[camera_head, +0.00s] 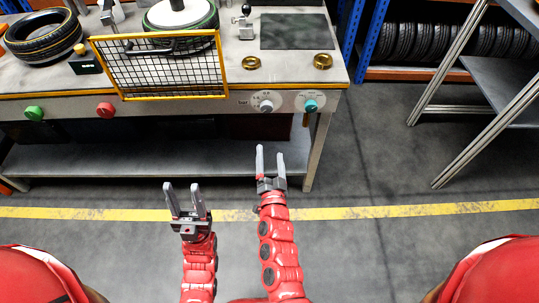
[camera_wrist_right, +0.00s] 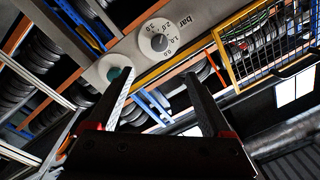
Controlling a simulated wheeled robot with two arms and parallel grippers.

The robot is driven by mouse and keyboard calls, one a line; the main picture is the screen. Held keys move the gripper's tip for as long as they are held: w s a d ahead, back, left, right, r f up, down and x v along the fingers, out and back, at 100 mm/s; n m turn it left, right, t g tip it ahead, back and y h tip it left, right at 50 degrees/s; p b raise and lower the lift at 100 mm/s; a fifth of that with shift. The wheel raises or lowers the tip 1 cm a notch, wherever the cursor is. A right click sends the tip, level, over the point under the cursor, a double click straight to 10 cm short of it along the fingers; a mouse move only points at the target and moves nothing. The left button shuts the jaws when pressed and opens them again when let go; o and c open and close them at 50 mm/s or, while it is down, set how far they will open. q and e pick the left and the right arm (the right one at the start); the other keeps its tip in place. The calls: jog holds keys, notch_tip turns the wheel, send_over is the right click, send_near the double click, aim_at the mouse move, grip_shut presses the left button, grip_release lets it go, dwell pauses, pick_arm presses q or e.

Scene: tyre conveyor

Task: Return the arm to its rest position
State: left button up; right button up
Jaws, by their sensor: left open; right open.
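My left gripper (camera_head: 187,203) is open and empty, low in front of the workbench in the head view. My right gripper (camera_head: 270,164) is open and empty, to its right and a little further forward, before the bench's lower shelf. In the right wrist view the two fingers of my right gripper (camera_wrist_right: 158,100) stand apart with nothing between them. Beyond them the bench's front panel shows, with a grey dial (camera_wrist_right: 159,42) and a teal knob (camera_wrist_right: 115,75). Neither gripper appears to touch anything.
The workbench (camera_head: 290,80) holds a tyre (camera_head: 42,36), a wire-mesh guard (camera_head: 160,66) and two brass rings. A green button (camera_head: 34,113) and a red button (camera_head: 105,110) sit on its front. Tyre racks (camera_head: 430,73) stand at the back right.

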jog(key=shift+w+f, duration=0.1)
jog(key=shift+w, duration=0.1)
